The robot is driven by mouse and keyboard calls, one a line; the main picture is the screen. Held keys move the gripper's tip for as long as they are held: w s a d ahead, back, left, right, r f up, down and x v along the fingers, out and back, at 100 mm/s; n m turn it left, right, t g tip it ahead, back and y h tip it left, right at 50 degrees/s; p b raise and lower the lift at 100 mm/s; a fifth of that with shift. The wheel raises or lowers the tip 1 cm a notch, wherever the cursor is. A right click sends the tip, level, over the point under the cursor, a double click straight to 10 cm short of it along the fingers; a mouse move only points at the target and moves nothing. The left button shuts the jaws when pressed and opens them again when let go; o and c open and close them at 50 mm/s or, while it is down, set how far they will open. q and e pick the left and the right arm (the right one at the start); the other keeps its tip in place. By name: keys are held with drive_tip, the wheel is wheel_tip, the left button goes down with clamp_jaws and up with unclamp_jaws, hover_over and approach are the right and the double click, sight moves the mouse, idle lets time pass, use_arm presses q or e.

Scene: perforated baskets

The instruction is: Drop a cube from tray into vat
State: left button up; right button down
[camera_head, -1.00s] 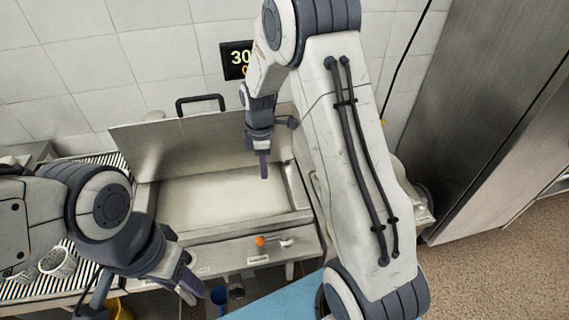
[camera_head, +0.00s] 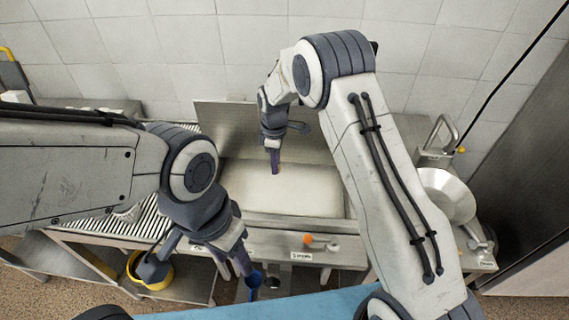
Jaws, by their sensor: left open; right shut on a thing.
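The vat (camera_head: 312,190) is a wide rectangular metal basin with a pale, whitish surface inside, and its metal lid stands raised behind it. My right gripper (camera_head: 275,165) points down over the left-middle part of the vat. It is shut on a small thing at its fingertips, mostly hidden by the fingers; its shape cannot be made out. My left gripper (camera_head: 240,262) is open and empty, in front of the vat's left front corner. I cannot pick out a tray with cubes in this view.
An orange-knobbed valve (camera_head: 308,239) sits on the vat's front. A round metal pan (camera_head: 446,195) stands to the right. A striped rack (camera_head: 115,224) lies left, with a yellow bucket (camera_head: 150,271) below. A blue surface (camera_head: 250,308) is at the front edge.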

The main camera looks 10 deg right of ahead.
drive_tip(key=c, duration=0.6)
unclamp_jaws()
drive_tip(key=shift+c, duration=0.2)
wheel_tip(320, 180, up, 10)
drive_tip(key=b, duration=0.2)
drive_tip(key=shift+r+b, duration=0.25)
drive_tip(key=shift+b, duration=0.15)
drive_tip(key=shift+a, duration=0.1)
